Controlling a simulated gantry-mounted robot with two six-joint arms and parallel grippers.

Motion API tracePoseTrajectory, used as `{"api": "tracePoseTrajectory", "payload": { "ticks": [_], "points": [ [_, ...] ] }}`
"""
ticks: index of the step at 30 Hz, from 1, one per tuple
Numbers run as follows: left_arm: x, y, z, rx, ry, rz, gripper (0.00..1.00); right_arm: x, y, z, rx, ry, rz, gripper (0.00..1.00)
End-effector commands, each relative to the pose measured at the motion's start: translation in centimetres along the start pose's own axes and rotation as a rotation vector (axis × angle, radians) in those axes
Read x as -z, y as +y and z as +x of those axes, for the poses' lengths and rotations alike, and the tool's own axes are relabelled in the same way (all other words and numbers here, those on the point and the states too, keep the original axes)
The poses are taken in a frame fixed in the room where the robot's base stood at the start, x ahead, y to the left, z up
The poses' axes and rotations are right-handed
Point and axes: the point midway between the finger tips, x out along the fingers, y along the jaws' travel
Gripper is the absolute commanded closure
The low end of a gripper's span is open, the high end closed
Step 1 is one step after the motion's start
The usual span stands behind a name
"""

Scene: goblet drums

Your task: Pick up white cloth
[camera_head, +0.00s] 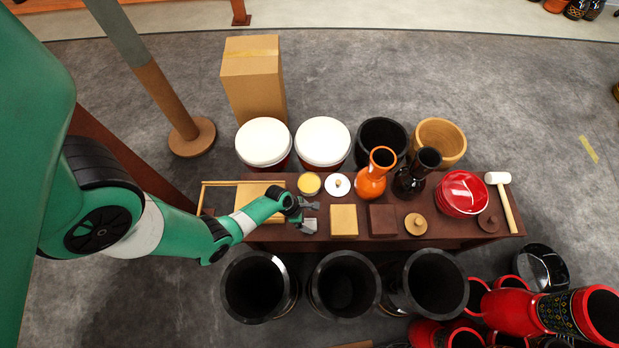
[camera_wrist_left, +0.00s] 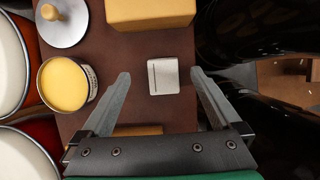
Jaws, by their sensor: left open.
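The white cloth (camera_wrist_left: 164,76) shows in the left wrist view as a small pale square with a dark line across it, lying flat on the brown table (camera_wrist_left: 150,48). In the head view the cloth (camera_head: 309,226) is a small pale patch beside my left gripper (camera_head: 305,212). My left gripper is open and empty, and in the wrist view its two fingers are on either side of the cloth, apart from it. My right gripper is not in view.
A yellow-topped tin (camera_head: 309,183), a white knobbed lid (camera_head: 338,184) and a tan block (camera_head: 344,219) are close by. White-topped drums (camera_head: 264,142) stand behind the table, black drums (camera_head: 258,286) in front. An orange vase (camera_head: 372,178) stands to the right.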

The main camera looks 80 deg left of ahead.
Motion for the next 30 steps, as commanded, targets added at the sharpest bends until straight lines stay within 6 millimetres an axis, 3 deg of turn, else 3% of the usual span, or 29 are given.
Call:
{"api": "tracePoseTrajectory", "payload": {
  "ticks": [1, 8, 16, 24, 30],
  "points": [
    [0.1, 0.0, 1.0, 0.0, 0.0, 0.002, 0.03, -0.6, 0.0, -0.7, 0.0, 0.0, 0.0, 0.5],
    [0.1, 0.0, 1.5, 0.0, 0.0, 0.001, 0.03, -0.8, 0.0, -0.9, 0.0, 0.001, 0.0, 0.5],
    [0.8, -0.5, 6.1, 0.0, 0.0, 0.002, 0.03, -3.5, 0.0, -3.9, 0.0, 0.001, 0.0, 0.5],
    [0.5, -0.5, 6.2, -0.001, -0.001, 0.001, 0.03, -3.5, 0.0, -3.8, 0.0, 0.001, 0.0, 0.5],
    [0.5, -0.5, 6.2, -0.001, -0.001, 0.001, 0.39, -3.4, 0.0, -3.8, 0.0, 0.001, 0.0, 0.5]
  ]
}}
